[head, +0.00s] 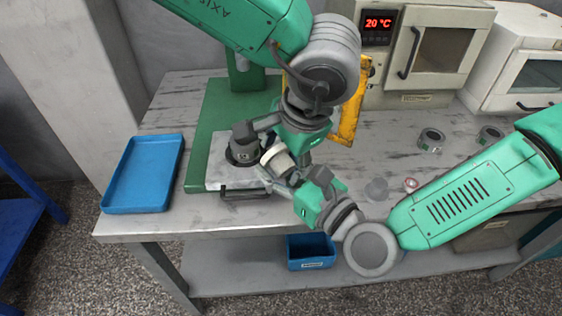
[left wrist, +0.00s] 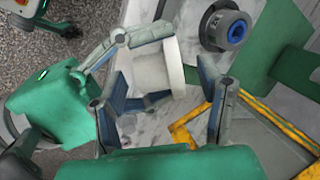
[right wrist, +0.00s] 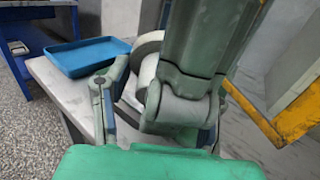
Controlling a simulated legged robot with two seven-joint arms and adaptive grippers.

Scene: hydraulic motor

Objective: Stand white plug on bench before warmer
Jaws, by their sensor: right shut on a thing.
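The white plug (head: 277,159) is a thick white cylinder, held above the bench near the motor. My right gripper (head: 281,177) is shut on the plug, reaching it from the lower right. In the left wrist view the plug (left wrist: 156,70) is tilted between the spread fingers of my left gripper (left wrist: 162,88), which look apart from it. My left gripper comes down from above in the head view. In the right wrist view the plug (right wrist: 147,58) is partly hidden behind my left gripper. The warmer (head: 420,52) stands at the back with a red 20 °C display.
The black motor (head: 242,147) sits on a plate beside the green stand (head: 207,130); it has a blue centre (left wrist: 237,32). A blue tray (head: 145,172) lies left, a yellow frame (head: 350,100) stands behind.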

